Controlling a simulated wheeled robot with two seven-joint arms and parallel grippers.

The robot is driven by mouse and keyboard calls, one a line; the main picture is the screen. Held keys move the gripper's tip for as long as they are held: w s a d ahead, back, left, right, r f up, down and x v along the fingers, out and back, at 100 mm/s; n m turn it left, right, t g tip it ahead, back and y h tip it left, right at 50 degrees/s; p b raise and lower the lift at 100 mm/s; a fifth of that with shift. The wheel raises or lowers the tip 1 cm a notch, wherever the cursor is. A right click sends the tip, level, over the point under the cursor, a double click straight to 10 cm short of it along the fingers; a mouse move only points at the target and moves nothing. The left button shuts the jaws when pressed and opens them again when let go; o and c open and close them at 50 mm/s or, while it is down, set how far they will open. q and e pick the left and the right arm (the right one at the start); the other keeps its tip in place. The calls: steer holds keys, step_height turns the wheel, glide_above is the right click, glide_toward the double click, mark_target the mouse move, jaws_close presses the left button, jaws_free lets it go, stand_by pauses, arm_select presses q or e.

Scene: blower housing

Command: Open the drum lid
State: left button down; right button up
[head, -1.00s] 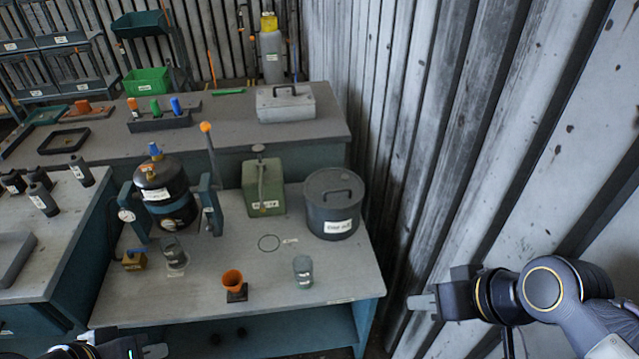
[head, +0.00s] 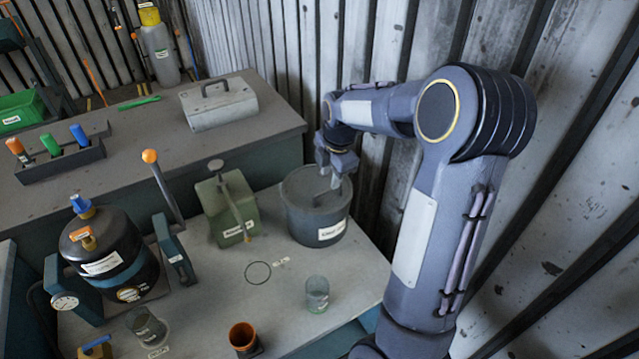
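The grey drum (head: 318,222) stands on the front bench at its right back corner, with a white label on its side. Its round grey lid (head: 296,188) sits on top. My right gripper (head: 331,181) is over the lid, pointing down, its two fingers apart with a gap between them. The fingers and wrist hide part of the lid, and I cannot tell whether they touch the lid's handle. My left gripper is out of view.
A green canister (head: 226,212) stands just left of the drum. A clear cup (head: 317,294), an orange cup (head: 243,337) and a black vessel in a tilting stand (head: 105,255) share the bench. A corrugated wall (head: 560,200) rises close on the right.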

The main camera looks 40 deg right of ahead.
mark_target(328, 192)
steer(key=f, duration=0.2)
steer(key=w+f, duration=0.1)
steer(key=f, duration=0.2)
jaws_close()
